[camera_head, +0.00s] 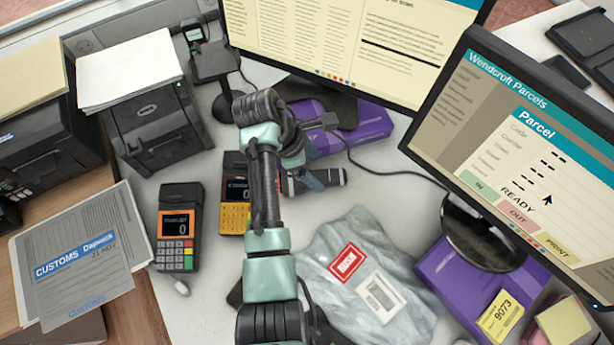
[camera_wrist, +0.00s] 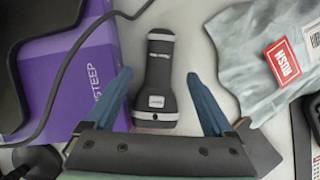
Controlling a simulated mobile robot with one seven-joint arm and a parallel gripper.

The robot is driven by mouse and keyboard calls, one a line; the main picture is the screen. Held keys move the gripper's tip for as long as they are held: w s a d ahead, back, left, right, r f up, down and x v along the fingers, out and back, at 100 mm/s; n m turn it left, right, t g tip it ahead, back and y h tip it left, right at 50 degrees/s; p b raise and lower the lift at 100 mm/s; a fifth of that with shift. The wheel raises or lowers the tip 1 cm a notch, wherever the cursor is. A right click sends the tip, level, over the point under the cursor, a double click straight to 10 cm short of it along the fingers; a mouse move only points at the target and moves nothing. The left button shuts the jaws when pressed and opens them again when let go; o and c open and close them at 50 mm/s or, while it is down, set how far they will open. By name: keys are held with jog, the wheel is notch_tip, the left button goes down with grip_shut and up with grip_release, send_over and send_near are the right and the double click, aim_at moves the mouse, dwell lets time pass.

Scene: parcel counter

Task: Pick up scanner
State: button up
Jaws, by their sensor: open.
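The scanner (camera_wrist: 157,85) is a black handheld device with pale grey bands, lying on the counter in the middle of the wrist view. In the head view its end (camera_head: 331,178) shows to the right of my arm; the rest is partly covered. My gripper (camera_wrist: 158,76) is open, with one blue finger on each side of the scanner and a gap on both sides. The scanner's lower end is close to the gripper's palm in the wrist view. In the head view a blue finger of my gripper (camera_head: 312,180) shows beside the scanner.
A purple box (camera_head: 350,130) lies beyond the scanner, with a black cable nearby. A grey parcel bag (camera_head: 335,240) with a red RUSH label lies close by. Two monitors (camera_head: 350,45) (camera_head: 530,150) rise behind.

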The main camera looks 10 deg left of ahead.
aim_at(323, 176)
jog(key=x, duration=0.5)
jog(key=shift+w+d+b, duration=0.1)
jog(key=shift+b, duration=0.25)
grip_shut()
